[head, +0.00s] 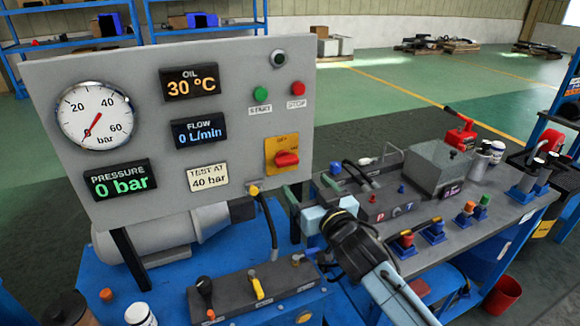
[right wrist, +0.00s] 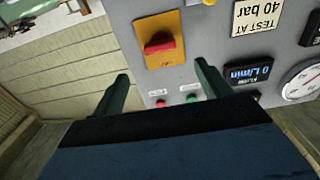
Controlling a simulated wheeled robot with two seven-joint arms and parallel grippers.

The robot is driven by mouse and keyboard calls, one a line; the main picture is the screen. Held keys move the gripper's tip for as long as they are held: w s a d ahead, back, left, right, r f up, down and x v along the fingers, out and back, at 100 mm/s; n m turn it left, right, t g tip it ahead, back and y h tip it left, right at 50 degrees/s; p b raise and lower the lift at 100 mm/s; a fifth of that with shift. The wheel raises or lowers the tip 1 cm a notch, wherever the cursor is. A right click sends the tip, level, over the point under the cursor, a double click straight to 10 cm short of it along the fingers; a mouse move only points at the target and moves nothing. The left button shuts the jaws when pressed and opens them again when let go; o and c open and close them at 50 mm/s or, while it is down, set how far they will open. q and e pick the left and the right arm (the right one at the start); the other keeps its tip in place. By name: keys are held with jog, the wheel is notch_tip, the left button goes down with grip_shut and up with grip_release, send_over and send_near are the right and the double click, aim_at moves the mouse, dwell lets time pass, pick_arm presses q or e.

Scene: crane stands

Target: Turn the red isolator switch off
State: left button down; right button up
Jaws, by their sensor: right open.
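The red isolator switch (head: 286,159) sits on a yellow plate (head: 272,147) at the lower right of the grey panel. Its handle lies roughly horizontal, with small, hard-to-read lettering above it and at its right. My right gripper (head: 293,194) is open and empty, below the switch and apart from it. In the right wrist view the red switch (right wrist: 158,43) shows beyond the two fingertips of the right gripper (right wrist: 162,75), roughly between them across the picture. My left gripper is not in view.
The grey panel (head: 130,50) carries a gauge (head: 95,115), displays reading 0 bar and 30 °C, and green START (head: 261,94) and red STOP (head: 298,88) buttons. A lever block (head: 258,288) stands below. A bench (head: 470,210) with fittings lies at the right.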

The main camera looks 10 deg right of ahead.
aim_at(289, 164)
jog(key=w, duration=0.3)
jog(key=w+a, duration=0.1)
jog(key=w, duration=0.3)
jog(key=w+a+b, duration=0.1)
jog(key=w, duration=0.2)
jog(key=shift+w, duration=0.15)
jog(key=c, duration=1)
